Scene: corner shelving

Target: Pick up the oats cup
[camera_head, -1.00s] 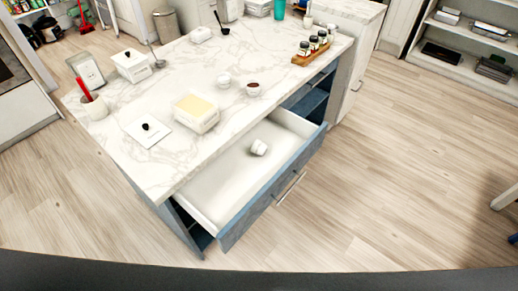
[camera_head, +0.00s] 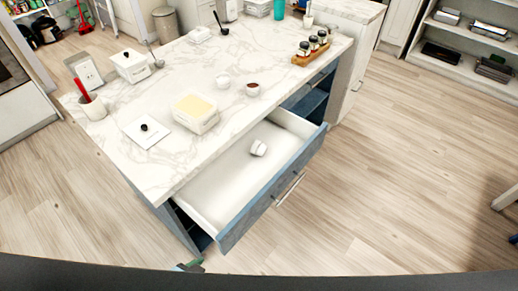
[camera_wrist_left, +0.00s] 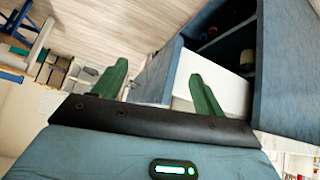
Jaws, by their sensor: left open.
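Several small white cups are in the head view. One cup (camera_head: 258,148) lies tilted in the open drawer (camera_head: 225,185). Two stand on the marble counter: a cup with dark brown contents (camera_head: 253,89) and a paler cup (camera_head: 223,82). I cannot tell for sure which holds oats. My right gripper is not seen.
The counter also holds a butter-like box (camera_head: 196,113), a lidded white box (camera_head: 131,66), a red-handled utensil in a pot (camera_head: 94,105) and a jar rack (camera_head: 312,47). The drawer juts out over the floor. Floor to the right is clear.

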